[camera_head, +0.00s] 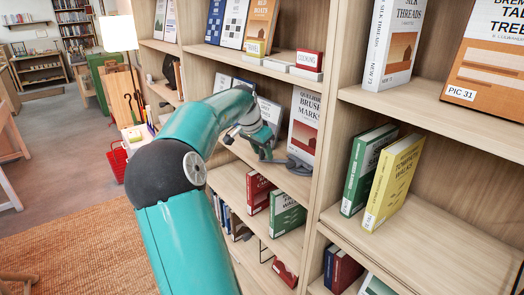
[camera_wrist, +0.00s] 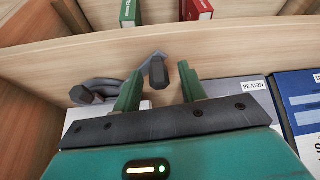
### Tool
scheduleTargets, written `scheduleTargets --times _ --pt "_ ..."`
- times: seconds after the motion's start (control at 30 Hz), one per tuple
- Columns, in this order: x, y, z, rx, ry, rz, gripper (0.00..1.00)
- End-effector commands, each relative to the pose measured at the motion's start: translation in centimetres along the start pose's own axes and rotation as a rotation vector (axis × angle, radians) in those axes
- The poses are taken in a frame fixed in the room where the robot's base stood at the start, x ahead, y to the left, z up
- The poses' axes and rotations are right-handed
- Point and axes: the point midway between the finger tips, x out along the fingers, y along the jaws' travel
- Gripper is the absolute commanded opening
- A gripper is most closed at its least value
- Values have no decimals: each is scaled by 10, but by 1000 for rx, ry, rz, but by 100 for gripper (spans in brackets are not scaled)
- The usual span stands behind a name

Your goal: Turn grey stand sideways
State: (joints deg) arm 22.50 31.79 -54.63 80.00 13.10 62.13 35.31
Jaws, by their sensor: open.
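The grey stand (camera_head: 291,163) sits on the middle shelf in the head view, at the foot of the white-and-red "Brush Marks" book (camera_head: 304,125). In the wrist view the grey stand (camera_wrist: 118,84) shows as curved grey bars with dark blunt ends. One end lies to the left of my fingers; the other shows in the gap between them. My gripper (camera_head: 262,146) is at the stand's left in the head view. In the wrist view my gripper (camera_wrist: 160,85) is open, with its two green fingers apart. Whether either finger touches the stand, I cannot tell.
Books stand behind my arm on the same shelf; a blue book (camera_wrist: 299,100) shows at the wrist view's right. A red book (camera_head: 258,191) and a green book (camera_head: 287,213) stand on the shelf below. An upright panel (camera_head: 325,110) bounds the bay on the right.

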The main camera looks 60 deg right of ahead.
Motion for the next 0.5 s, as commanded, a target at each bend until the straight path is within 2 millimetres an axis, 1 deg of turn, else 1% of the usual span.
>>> scheduleTargets --times 0.1,0.13,0.27,0.3,0.33,0.5 --pt "0 0 0 0 0 0 42" --pt "0 0 0 0 0 0 38" --pt "0 0 0 0 0 0 12" --pt "0 0 0 0 0 0 4" --pt "0 0 0 0 0 0 0" --pt "-1 0 0 0 0 0 0"
